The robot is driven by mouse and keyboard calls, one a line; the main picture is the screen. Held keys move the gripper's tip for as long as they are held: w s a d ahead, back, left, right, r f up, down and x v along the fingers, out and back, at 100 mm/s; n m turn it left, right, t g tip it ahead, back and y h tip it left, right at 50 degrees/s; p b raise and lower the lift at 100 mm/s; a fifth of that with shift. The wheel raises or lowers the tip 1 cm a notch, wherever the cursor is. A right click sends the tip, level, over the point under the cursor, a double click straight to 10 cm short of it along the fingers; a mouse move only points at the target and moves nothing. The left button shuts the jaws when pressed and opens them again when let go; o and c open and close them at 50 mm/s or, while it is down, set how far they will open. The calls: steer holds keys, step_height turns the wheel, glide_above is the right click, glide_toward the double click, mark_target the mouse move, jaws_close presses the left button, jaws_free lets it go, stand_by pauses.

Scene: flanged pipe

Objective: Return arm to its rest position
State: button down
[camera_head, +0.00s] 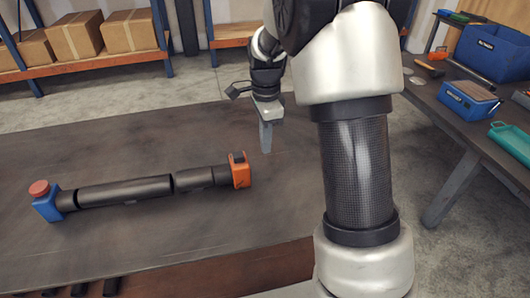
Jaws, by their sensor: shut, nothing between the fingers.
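My arm rises through the right middle of the head view and bends away toward the table. My gripper (266,138) points down over the table (200,240), right of the pipe, with its fingers together and empty. It is apart from the pipe. The dark pipe (125,191) lies across the table in sections. Its left end sits at a blue block (47,207) with a red round top (39,188). Its right end sits at an orange block (240,170). My arm hides part of the table's right side.
Shelves with cardboard boxes (76,36) stand behind the table. Dark tubes (79,290) lie below the front edge. The table behind the pipe is clear.

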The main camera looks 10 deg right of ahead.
steer(key=s+r+n+t+p, duration=0.1)
steer(key=s+r+n+p, duration=0.25)
steer(key=s+r, duration=0.45)
steer(key=s+r+n+t+p, duration=0.25)
steer(key=s+r+n, duration=0.2)
steer(key=r, duration=0.65)
steer(key=s+r+n+t+p, duration=0.1)
steer(key=s+r+n+p, duration=0.1)
steer(key=s, duration=0.4)
steer(key=s+a+r+n+t+p, duration=0.1)
steer(key=s+r+n+p, duration=0.2)
steer(key=s+r+n, duration=0.2)
steer(key=shift+s+r+n, duration=0.25)
steer(key=shift+s+n, duration=0.55)
steer(key=shift+n, duration=0.4)
steer(key=shift+a, duration=0.1)
